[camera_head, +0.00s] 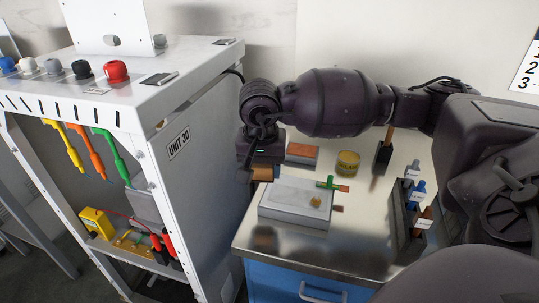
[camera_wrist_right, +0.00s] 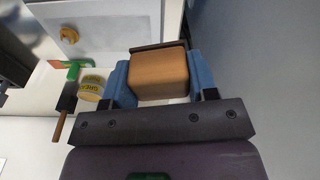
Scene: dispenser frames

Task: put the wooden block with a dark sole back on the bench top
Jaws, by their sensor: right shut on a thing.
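My right gripper (camera_head: 263,168) is shut on the wooden block (camera_head: 262,174), near the bench's left edge in the head view. In the right wrist view, the block (camera_wrist_right: 158,76) sits between the blue finger pads of the gripper (camera_wrist_right: 160,82), and its dark sole (camera_wrist_right: 158,46) shows along the far side. The block appears held above the bench top (camera_head: 340,245), but the exact gap is hard to tell. My left gripper is not in view.
A pale box with a brass knob (camera_head: 297,205) stands beside the block. An orange-topped block (camera_head: 302,152), a yellow tin (camera_head: 347,163), a brush (camera_head: 384,155) and a bottle rack (camera_head: 407,225) occupy the bench. The UNIT 30 frame (camera_head: 195,160) stands left. The bench's front strip is clear.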

